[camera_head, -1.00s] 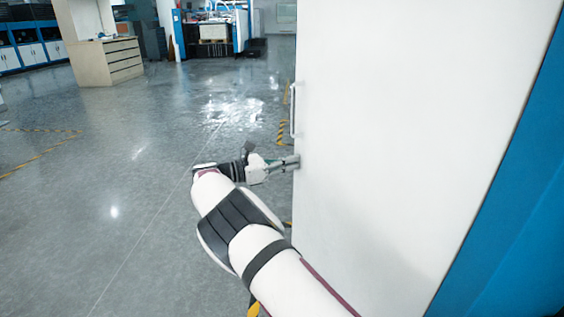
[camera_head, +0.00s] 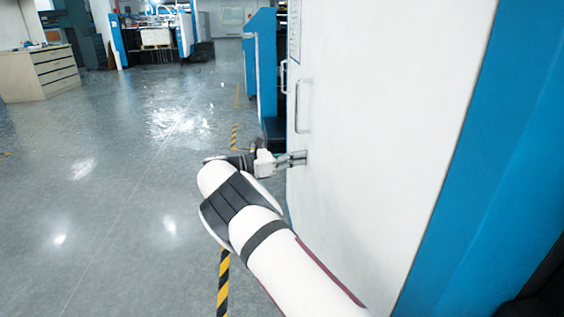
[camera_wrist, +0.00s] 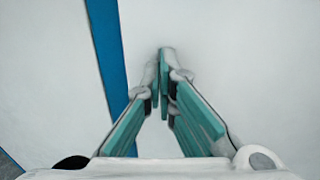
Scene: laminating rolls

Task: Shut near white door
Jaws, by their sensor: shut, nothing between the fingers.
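The white door (camera_head: 390,120) fills the right of the head view, with a metal handle (camera_head: 303,106) near its left edge. It stands at an angle, with a blue frame (camera_head: 500,130) along its right side. My gripper (camera_head: 303,158) is shut and empty. Its fingertips are at the door's face, just below the handle, and seem to touch it. In the wrist view the closed fingers (camera_wrist: 164,55) point at a white surface, with a blue strip (camera_wrist: 107,45) to their left.
Blue machinery (camera_head: 262,70) stands behind the door's left edge. A wooden drawer cabinet (camera_head: 42,73) stands at the far left. Yellow-black floor tape (camera_head: 223,285) lies beside my arm. The glossy grey floor on the left is clear.

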